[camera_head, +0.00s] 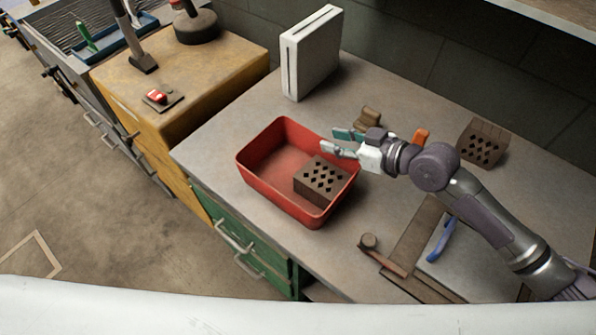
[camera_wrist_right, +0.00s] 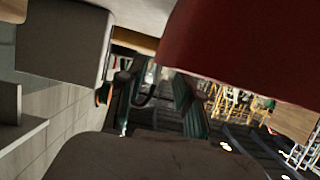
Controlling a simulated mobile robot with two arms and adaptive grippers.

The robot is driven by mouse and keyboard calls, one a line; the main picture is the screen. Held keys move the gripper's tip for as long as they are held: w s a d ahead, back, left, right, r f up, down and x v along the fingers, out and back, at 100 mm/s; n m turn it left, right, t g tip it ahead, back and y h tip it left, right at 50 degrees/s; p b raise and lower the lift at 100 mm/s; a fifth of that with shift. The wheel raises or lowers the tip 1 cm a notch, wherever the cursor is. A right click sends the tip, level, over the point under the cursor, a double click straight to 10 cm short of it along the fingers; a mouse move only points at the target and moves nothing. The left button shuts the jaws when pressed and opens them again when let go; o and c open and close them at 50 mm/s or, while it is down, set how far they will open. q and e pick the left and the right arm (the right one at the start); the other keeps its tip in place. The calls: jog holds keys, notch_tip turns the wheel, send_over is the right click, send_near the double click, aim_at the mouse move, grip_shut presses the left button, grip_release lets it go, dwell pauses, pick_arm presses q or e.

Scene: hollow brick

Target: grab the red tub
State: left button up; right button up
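The red tub (camera_head: 262,182) is an open rectangular bin on the grey worktop, near its front left edge. A brown hollow brick (camera_head: 322,178) with dark holes sits inside it, toward the right. My right gripper (camera_head: 335,141) reaches in from the right at the tub's back right rim. Its two teal-tipped fingers are apart with nothing seen held; whether they touch the rim is unclear. In the right wrist view the fingers (camera_wrist_right: 162,100) show apart, and the tub's red wall (camera_wrist_right: 240,50) fills the upper right. My left gripper is not in view.
A white upright box (camera_head: 312,55) stands behind the tub. A small brown object (camera_head: 370,116) lies just behind my right gripper. Another holed brick (camera_head: 484,143) sits at back right. A hammer (camera_head: 382,256) and a blue-handled tool (camera_head: 441,240) lie in front.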

aim_at(320, 136)
jog(key=p+x, duration=0.1)
jog(key=x, duration=0.4)
jog(key=shift+d, duration=0.1)
grip_shut()
jog(key=shift+r, duration=0.2)
